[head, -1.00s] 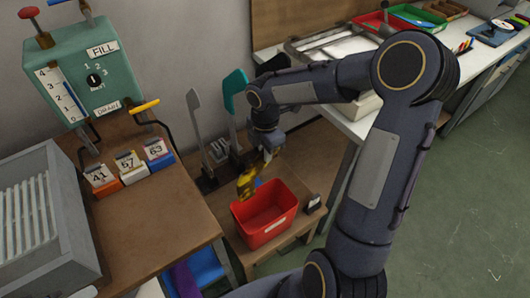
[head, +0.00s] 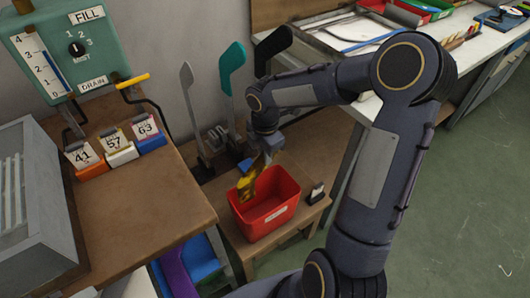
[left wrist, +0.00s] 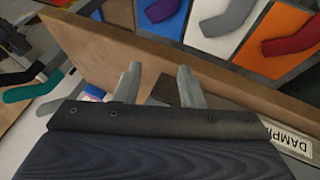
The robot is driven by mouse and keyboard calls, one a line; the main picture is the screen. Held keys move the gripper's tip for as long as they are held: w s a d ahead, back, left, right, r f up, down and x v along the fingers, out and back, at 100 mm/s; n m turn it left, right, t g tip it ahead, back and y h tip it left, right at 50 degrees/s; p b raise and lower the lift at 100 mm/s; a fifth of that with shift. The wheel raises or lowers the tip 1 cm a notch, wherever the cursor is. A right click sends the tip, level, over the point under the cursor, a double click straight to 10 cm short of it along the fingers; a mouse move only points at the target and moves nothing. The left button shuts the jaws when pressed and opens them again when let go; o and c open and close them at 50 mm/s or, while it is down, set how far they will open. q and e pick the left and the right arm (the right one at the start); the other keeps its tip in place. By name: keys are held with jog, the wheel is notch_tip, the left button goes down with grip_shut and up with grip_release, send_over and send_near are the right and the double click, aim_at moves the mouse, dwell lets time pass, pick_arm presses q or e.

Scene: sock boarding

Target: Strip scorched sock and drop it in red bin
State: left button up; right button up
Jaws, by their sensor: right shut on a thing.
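The scorched sock (head: 247,186) is yellow with brownish patches and hangs limp in the head view. My right gripper (head: 267,157) is shut on its upper end. The sock's lower part hangs at the back left rim of the red bin (head: 262,222), partly over the opening; whether it touches the bin I cannot tell. The bin stands on a low wooden table and looks empty inside. My left gripper (left wrist: 155,85) shows only in the left wrist view, with its two fingers apart and nothing between them.
Upright sock boards, grey (head: 192,110), teal (head: 233,75) and black (head: 270,48), stand behind the bin. A green fill and drain machine (head: 70,50) and numbered tags (head: 118,148) are at the left. A small dark block with a card (head: 316,193) sits right of the bin.

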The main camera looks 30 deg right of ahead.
jog(key=shift+f, duration=0.2)
jog(key=o, duration=0.8)
jog(key=shift+o, duration=0.2)
jog(key=shift+r, duration=0.1)
notch_tip(320, 180, up, 8)
jog(key=p, duration=0.1)
jog(key=shift+f+p, duration=0.2)
jog(key=shift+p, duration=0.2)
jog(key=s+a+r+m+t+y, duration=0.2)
jog(key=s+a+r+m+t, duration=0.1)
jog(key=s+m, duration=0.7)
jog(key=s+a+r+m+t+y, duration=0.1)
jog(key=s+a+r+m+t, duration=0.15)
jog(key=s+m, duration=0.75)
notch_tip(320, 180, up, 14)
jog(key=p, duration=1.3)
jog(key=shift+s+a+f+y+p, duration=0.15)
jog(key=shift+a+y+p, duration=0.15)
jog(key=shift+a+y, duration=0.15)
